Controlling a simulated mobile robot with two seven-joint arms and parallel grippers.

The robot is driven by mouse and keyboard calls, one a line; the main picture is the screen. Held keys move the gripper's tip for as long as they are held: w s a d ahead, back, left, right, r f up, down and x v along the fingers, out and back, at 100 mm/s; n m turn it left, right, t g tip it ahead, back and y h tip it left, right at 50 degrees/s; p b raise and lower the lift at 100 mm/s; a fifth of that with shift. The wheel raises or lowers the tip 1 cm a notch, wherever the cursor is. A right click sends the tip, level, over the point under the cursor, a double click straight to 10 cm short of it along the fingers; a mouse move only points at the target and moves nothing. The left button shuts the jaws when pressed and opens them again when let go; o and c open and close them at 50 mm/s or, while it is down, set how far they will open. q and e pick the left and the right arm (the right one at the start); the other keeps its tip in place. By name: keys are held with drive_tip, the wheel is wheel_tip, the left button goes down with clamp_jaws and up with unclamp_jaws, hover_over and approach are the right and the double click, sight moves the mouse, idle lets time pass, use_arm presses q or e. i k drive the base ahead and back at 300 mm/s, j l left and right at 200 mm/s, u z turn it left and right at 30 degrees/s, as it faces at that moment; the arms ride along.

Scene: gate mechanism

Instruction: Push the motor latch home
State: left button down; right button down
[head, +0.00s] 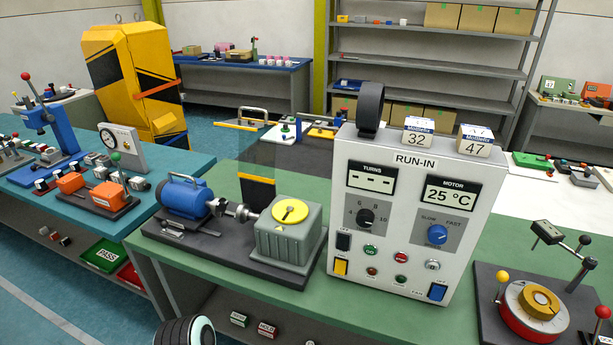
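The blue motor (184,197) sits on a dark base plate (205,250) on the green bench, its shaft coupled to a grey gearbox (288,232) with a yellow dial on top. A small metal latch-like bolt (173,229) lies on the plate just in front of the motor. It is too small to tell how far its bar is slid. A black and yellow guard flap (257,190) stands upright behind the coupling. Neither of my grippers can be made out in the head view.
A RUN-IN control box (415,215) stands right of the gearbox; its motor display reads 25 °C. A turntable fixture (533,305) is at the far right. Teal bench (100,210) with other devices at left. Some green bench top is clear between plate and control box.

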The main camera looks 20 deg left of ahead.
sight(163, 224)
drive_tip(key=u, duration=1.65)
drive_tip(key=i+j+z, duration=0.1)
drive_tip(key=z, duration=0.75)
drive_tip(key=i+j+z, duration=0.25)
drive_tip(key=j+z, duration=0.2)
drive_tip(key=j, duration=0.2)
drive_tip(key=i+j+z, duration=0.1)
drive_tip(key=j+z, duration=0.15)
drive_tip(key=i+j, duration=0.1)
drive_tip(key=j, duration=0.5)
drive_tip(key=i+j+z, duration=0.1)
drive_tip(key=j, duration=0.5)
